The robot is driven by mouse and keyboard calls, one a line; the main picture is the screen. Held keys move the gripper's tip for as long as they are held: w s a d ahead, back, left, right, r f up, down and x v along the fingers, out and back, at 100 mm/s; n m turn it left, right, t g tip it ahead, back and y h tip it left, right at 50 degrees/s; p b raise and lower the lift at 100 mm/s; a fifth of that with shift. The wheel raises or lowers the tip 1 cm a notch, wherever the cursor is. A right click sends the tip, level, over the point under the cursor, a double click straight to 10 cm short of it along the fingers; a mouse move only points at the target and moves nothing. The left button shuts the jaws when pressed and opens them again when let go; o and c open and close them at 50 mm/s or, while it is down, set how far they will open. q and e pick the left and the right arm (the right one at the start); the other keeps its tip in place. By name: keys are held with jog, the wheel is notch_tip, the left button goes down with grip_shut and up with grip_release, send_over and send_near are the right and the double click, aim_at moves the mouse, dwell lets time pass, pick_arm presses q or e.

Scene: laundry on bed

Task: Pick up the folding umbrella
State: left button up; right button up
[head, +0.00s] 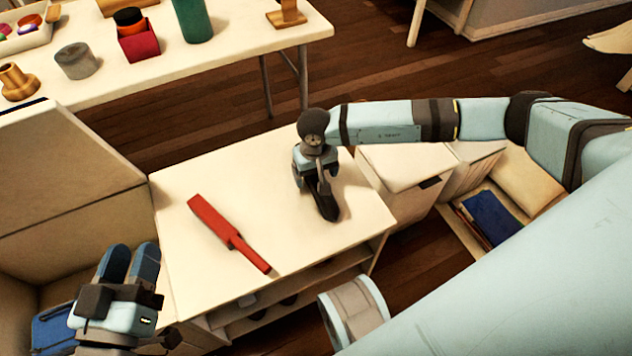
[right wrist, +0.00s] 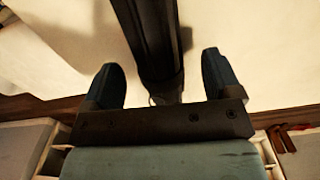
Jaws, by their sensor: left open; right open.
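A dark, long, slim object that looks like the folding umbrella (head: 327,206) lies on the small white table, its upper part hidden under my right gripper (head: 318,178). In the right wrist view the dark umbrella (right wrist: 156,40) runs lengthwise between the two blue fingers of my right gripper (right wrist: 161,66). The fingers are open, with a gap showing on each side of it. A red, flat, paddle-like object with a narrower handle (head: 228,232) lies to the left on the same table. My left gripper (head: 130,262) is open and empty at the lower left, off the table.
The small white table (head: 185,280) has bare top around both objects and shelves below. A long table (head: 130,88) at the back holds a green cylinder (head: 192,18), a red box (head: 138,42) and a grey pot (head: 76,61). A beige box-like piece (head: 60,185) stands left.

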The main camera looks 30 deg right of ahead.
aim_at(316, 180)
notch_tip(316, 180, down, 3)
jog(key=shift+f+b, duration=0.1)
jog(key=shift+b, duration=0.25)
jog(key=c, duration=1.2)
